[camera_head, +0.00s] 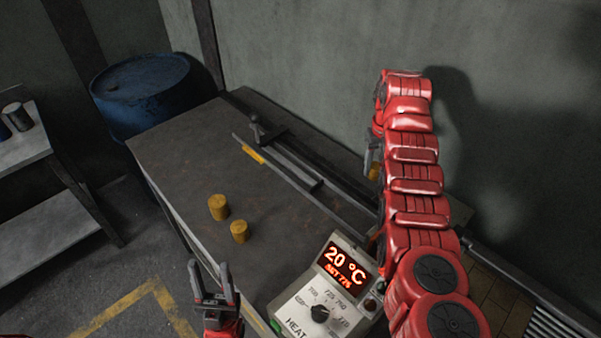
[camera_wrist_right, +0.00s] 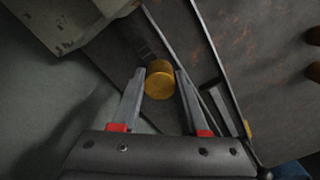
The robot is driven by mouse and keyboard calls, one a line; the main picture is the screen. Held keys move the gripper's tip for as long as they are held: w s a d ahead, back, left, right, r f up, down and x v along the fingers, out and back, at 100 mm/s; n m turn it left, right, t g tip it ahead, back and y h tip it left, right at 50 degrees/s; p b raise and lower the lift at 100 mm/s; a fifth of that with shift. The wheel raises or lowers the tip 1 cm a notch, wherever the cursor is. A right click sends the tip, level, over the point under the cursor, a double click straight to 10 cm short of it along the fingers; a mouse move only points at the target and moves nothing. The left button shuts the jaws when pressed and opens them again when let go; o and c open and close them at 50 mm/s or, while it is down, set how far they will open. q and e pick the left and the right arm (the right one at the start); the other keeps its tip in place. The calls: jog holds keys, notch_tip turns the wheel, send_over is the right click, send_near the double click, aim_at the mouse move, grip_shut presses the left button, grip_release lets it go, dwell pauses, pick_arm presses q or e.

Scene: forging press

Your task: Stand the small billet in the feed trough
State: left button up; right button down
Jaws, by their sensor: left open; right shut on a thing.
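A brass-yellow cylindrical billet (camera_wrist_right: 159,84) is between the fingers of my right gripper (camera_wrist_right: 160,75), which is shut on it. In the head view, my red right arm hides most of this gripper; a bit of yellow (camera_head: 374,169) shows beside its grey fingers. The feed trough (camera_head: 290,170), a long dark channel with raised sides, runs along the back of the table, left of the right gripper. I cannot tell the held billet's height above the surface beneath. Two more yellow billets, one (camera_head: 218,207) and another (camera_head: 240,231), stand on the table. My left gripper (camera_head: 208,268) is open and empty near the table's front edge.
A control box (camera_head: 321,300) with a lit "20 °C" display and a knob stands at the table's near right. A blue barrel (camera_head: 140,90) is behind the table's left end, a shelf (camera_head: 25,150) far left. The table's (camera_head: 180,150) left part is clear.

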jog(key=shift+n, duration=0.5)
jog(key=s+a+f+p, duration=0.1)
jog(key=f, duration=0.2)
jog(key=s+a+f+p, duration=0.1)
jog(key=a+f, duration=0.1)
jog(key=f, duration=0.1)
jog(key=s+a+f+p, duration=0.1)
jog(key=f+p, duration=0.1)
jog(key=f, duration=0.2)
jog(key=shift+s+a, duration=0.25)
jog(key=shift+a, duration=0.15)
jog(key=shift+f+p, duration=0.3)
jog(key=shift+f, duration=0.3)
jog(key=shift+f+p, duration=0.35)
jog(key=shift+f, duration=0.9)
